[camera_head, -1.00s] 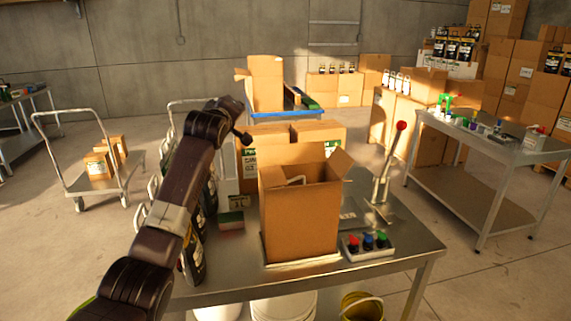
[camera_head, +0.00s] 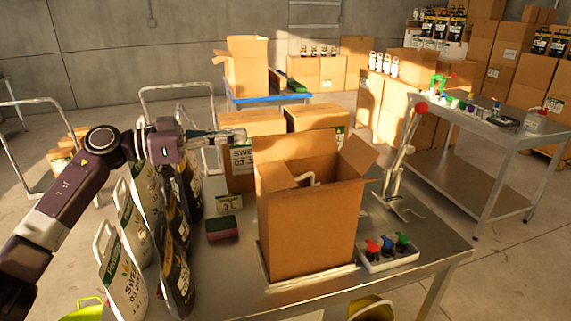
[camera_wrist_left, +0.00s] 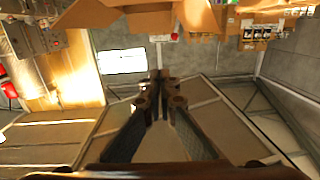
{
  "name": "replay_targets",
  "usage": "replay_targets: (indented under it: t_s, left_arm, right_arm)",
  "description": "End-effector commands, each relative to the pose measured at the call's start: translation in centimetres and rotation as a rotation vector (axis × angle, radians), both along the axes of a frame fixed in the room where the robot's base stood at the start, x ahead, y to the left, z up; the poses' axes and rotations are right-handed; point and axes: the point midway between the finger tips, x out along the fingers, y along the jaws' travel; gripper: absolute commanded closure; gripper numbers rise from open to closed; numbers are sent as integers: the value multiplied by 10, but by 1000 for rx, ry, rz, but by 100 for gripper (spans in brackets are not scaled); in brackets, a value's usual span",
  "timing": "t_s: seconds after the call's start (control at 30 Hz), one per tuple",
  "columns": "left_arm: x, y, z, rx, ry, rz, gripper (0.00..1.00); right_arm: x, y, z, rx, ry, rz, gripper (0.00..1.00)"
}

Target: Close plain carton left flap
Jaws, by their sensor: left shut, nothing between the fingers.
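The plain brown carton (camera_head: 305,230) stands upright on the metal table in the head view. Its right flap (camera_head: 358,155) sticks up and outward, and a back flap (camera_head: 292,155) stands up. At the left, a flap (camera_head: 276,178) appears tilted inward over the opening; its exact angle is unclear. A white handle (camera_head: 307,179) shows inside the carton. My left gripper (camera_head: 240,134) is shut and empty, pointing right, at the upper left of the carton, apparently apart from it. Its closed fingers also show in the left wrist view (camera_wrist_left: 158,78). My right gripper is out of view.
Several pouches (camera_head: 175,235) stand left of the carton, below my left arm. A green and red sponge (camera_head: 222,229) lies beside it. Boxes (camera_head: 252,150) stand behind. A lever press (camera_head: 400,160) and a tray of coloured caps (camera_head: 388,252) are at the right.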

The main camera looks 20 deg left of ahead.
Motion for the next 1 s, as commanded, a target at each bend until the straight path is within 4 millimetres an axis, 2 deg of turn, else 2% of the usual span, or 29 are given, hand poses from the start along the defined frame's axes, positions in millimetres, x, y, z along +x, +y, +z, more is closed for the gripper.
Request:
replay_targets:
  t_s: [0.03,0.1,0.23,0.37,0.77,0.83,1.0]
  left_arm:
    - [-8,2,-15,39,35,-14,100]
    - [-15,3,-27,72,70,-28,100]
    - [-16,-1,-33,92,93,-39,100]
    - [-7,-16,-33,88,91,-41,100]
    - [39,-83,-46,85,90,-40,100]
    - [38,-80,-63,86,95,-38,100]
    - [38,-81,-82,87,91,-37,100]
  right_arm:
    - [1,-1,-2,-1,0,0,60]
    - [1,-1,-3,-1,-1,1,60]
    - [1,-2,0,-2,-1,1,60]
    - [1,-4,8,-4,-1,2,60]
    - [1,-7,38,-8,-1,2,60]
    - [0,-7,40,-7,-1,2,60]
    - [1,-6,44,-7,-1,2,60]
